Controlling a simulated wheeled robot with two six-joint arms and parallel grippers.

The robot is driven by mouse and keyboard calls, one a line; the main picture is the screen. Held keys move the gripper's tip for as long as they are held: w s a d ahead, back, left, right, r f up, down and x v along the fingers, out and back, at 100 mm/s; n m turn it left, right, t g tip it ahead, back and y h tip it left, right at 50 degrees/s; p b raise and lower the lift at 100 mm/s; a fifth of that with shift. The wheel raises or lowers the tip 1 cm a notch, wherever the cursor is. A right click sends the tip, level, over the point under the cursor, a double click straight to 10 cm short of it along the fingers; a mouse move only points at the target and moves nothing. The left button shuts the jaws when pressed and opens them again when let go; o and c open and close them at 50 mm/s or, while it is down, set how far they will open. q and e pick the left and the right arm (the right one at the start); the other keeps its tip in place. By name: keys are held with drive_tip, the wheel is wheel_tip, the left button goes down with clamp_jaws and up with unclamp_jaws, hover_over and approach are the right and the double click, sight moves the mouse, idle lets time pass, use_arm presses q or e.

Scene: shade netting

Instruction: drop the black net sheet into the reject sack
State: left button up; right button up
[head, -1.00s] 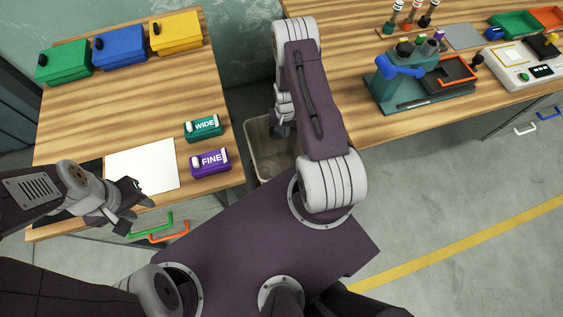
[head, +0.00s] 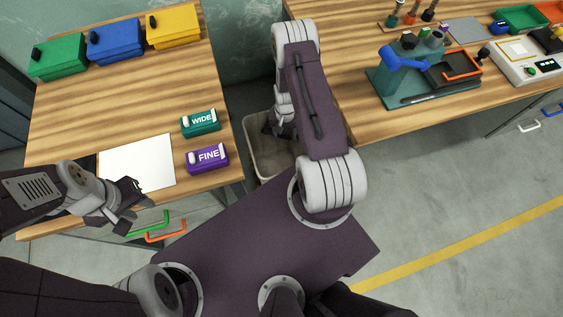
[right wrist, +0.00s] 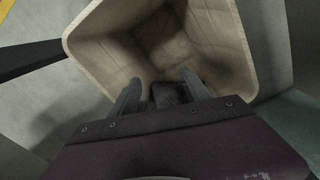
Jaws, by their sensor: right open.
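The reject sack (right wrist: 95,45) is a pale, open-topped container below my right gripper. In the head view the sack (head: 262,160) stands on the floor between the two tables, partly behind my right arm. My right gripper (right wrist: 160,78) is open over the sack's mouth, its two fingers apart. A dark grey-black patch, apparently the black net sheet (right wrist: 168,94), shows between and below the fingers, inside the sack's outline. I cannot tell whether it touches the sack's bottom. My left gripper (head: 128,205) is by the left table's front edge, near a white sheet; its opening is unclear.
The left table (head: 120,110) holds the white sheet (head: 140,163), a teal WIDE block (head: 201,122), a purple FINE block (head: 208,158) and green, blue and yellow boxes at the back. The right table (head: 350,90) carries a teal instrument (head: 420,75) and trays.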

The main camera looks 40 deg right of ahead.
drive_tip(key=o, duration=0.7)
wheel_tip(320, 180, up, 6)
drive_tip(key=p, duration=0.4)
drive_tip(key=shift+f, duration=0.25)
wheel_tip(320, 180, up, 9)
drive_tip(key=shift+r, duration=0.1)
drive_tip(key=shift+a, duration=0.1)
idle(0.4)
